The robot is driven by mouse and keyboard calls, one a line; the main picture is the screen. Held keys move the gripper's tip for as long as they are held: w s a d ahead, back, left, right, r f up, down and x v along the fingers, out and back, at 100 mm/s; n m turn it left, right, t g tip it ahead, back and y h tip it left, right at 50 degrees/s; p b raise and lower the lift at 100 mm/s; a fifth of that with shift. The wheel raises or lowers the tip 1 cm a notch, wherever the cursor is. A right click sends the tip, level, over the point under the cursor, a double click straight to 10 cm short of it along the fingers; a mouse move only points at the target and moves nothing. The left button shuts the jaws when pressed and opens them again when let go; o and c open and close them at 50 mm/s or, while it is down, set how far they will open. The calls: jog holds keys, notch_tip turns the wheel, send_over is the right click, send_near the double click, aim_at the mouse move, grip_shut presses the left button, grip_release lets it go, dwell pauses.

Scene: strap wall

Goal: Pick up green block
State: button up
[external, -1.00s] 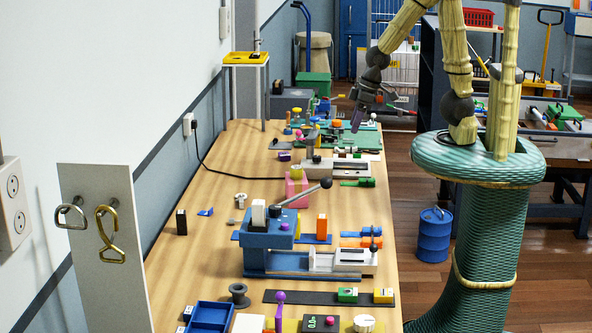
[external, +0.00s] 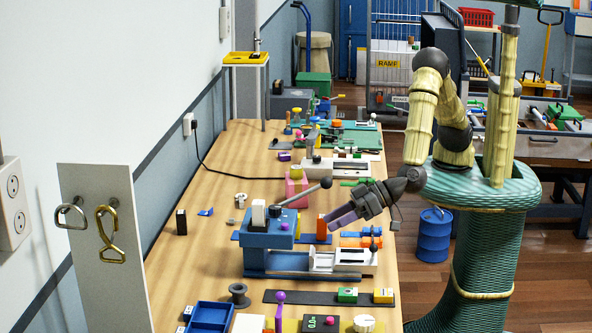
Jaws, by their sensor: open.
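A small green block (external: 347,295) with a pale label on its side sits on a dark strip (external: 310,297) near the front of the bench. A yellow block (external: 383,296) is to its right on the same strip. Another green piece (external: 358,182) lies farther back by the bench's right edge, partly hidden by my arm. My gripper (external: 330,218) has purple-grey fingers pointing left and slightly down. It shows over the blue and white vise area, farther back than the labelled green block and apart from it. It holds nothing that I can see.
A blue vise (external: 269,236) with a long black-knobbed lever stands mid-bench. An orange block (external: 322,230) is close to my fingertips in the picture. A blue tray (external: 209,315) and a dark spool (external: 238,293) are front left. The bench's left side is mostly clear.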

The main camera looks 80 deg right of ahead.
jog(key=s+a+f+h+b, duration=0.1)
jog(key=s+f, duration=0.2)
jog(key=s, duration=0.4)
jog(key=s+a+f+h+b, duration=0.1)
jog(key=s+a+f, duration=0.1)
jog(key=s+f, duration=0.2)
jog(key=s+a+f+t+h+b, duration=0.1)
jog(key=s+f, duration=0.3)
jog(key=s, duration=0.6)
jog(key=shift+a+h, duration=0.3)
jog(key=shift+a, duration=0.05)
jog(key=p, duration=0.2)
send_near(351, 292)
jog(key=x, duration=0.4)
jog(key=p+x, duration=0.2)
jog(key=x, duration=0.3)
jog(key=shift+w+d, duration=0.1)
jog(key=shift+c, duration=0.2)
